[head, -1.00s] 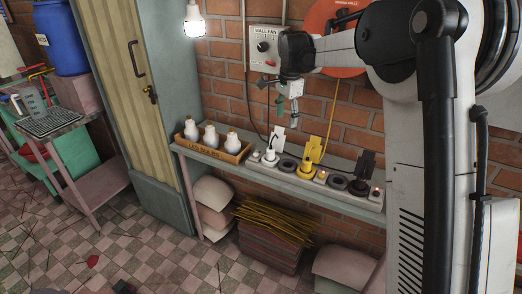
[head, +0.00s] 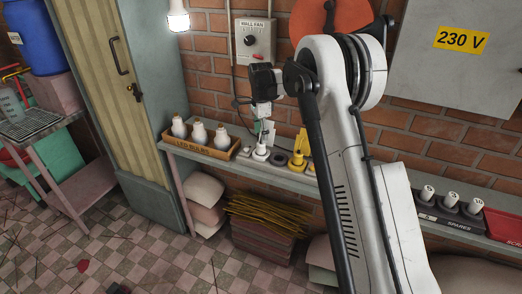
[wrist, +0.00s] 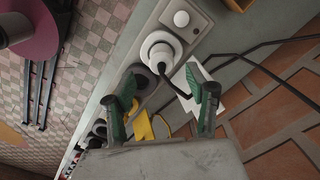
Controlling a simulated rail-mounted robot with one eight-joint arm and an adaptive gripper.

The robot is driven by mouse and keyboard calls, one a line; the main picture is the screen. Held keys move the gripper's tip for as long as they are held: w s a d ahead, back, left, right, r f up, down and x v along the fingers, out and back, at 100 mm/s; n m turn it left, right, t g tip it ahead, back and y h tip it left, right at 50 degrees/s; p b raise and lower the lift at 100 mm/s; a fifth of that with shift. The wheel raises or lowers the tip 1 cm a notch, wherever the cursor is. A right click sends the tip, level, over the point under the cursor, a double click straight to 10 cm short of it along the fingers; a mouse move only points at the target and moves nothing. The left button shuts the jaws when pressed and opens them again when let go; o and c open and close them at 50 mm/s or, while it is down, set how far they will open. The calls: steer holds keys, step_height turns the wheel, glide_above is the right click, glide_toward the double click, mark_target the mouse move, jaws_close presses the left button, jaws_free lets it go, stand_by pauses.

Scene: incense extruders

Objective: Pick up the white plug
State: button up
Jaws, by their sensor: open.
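The white plug (head: 261,150) sits upright in a socket of the power strip on the shelf, with a white tag (head: 270,130) behind it. In the wrist view the plug (wrist: 161,48) is round and white, with a black cable running off to the right past the white tag (wrist: 203,86). My gripper (head: 263,122) is just above the plug, pointing down. In the wrist view the green fingers of my gripper (wrist: 168,91) are spread apart and empty. The plug shows beyond them, not between their tips. I cannot tell the exact gap.
A yellow plug (head: 297,160) with a yellow tag stands to the right on the strip. An LED bulbs box (head: 211,154) with several white bulbs is on the left. The brick wall and the wall fan control box (head: 254,41) are close behind.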

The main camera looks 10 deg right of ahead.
mark_target(261, 145)
steer(key=shift+w+f, duration=0.15)
steer(key=shift+f, duration=3.1)
steer(key=c, duration=1.2)
steer(key=shift+r, duration=0.15)
